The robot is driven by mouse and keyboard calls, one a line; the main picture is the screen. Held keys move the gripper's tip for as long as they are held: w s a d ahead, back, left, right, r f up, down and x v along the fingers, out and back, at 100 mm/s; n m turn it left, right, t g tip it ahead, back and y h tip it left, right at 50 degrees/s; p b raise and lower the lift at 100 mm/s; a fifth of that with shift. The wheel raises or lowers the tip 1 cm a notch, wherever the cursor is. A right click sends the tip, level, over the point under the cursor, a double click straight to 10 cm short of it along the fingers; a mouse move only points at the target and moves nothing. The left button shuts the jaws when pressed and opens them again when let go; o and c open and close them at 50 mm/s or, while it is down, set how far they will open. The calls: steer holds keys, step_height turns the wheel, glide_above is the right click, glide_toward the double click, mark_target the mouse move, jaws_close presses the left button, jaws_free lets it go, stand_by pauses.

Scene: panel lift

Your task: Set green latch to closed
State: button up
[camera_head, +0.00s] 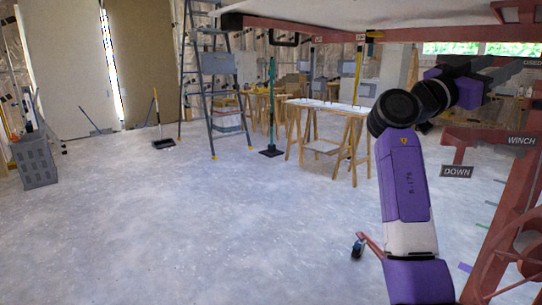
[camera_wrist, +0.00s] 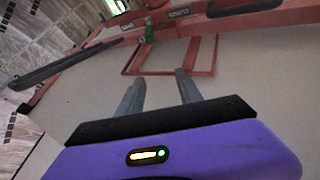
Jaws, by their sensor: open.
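A small green part (camera_wrist: 150,33), which looks like the green latch, sits on a red-brown metal bar of the panel lift in the wrist view. Small labels flank it, too blurred to read. Whether it is open or closed I cannot tell. My gripper (camera_wrist: 157,80) is open and empty, its two grey fingers pointing up the picture toward the latch, apart from it. In the head view my purple arm rises at the right; the fingers cannot be made out there. I cannot pick out the latch in the head view.
The lift's red frame (camera_head: 518,190) stands at the right with a DOWN sign (camera_head: 457,172) and a WINCH sign (camera_head: 521,141). A pale panel (camera_head: 340,12) lies overhead. A ladder (camera_head: 205,85) and wooden trestle table (camera_head: 335,107) stand behind. The floor at left centre is clear.

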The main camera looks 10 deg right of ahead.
steer(key=w+a+f+n+t+y, duration=0.4)
steer(key=w+a+f+n+t, duration=0.15)
steer(key=f+n+t, duration=0.3)
steer(key=w+a+f+n+t+y, duration=0.4)
steer(key=a+f+n+t+y, duration=0.15)
steer(key=f+n+t, duration=0.35)
steer(key=s+a+f+n+t+y, duration=0.2)
steer(key=s+a+f+y, duration=0.2)
steer(key=s+a+f, duration=0.45)
steer(key=s+a+f+n+t+y, duration=0.2)
steer(key=s+a+f+y, duration=0.35)
steer(key=f, duration=0.65)
steer(key=s+a+f+g+y, duration=0.1)
steer(key=s+a+f+g, duration=0.2)
steer(key=s, duration=0.9)
steer(key=s+a+f+m+g+y, duration=0.1)
steer(key=s+a+f, duration=0.35)
steer(key=s, duration=0.75)
steer(key=s+a+f+g+y, duration=0.15)
steer(key=s+f, duration=0.35)
steer(key=s, duration=0.7)
step_height(320, 180, up, 20)
steer(key=p, duration=2)
steer(key=shift+s+d+g, duration=0.3)
steer(key=shift+g, duration=0.1)
steer(key=shift+f, duration=0.15)
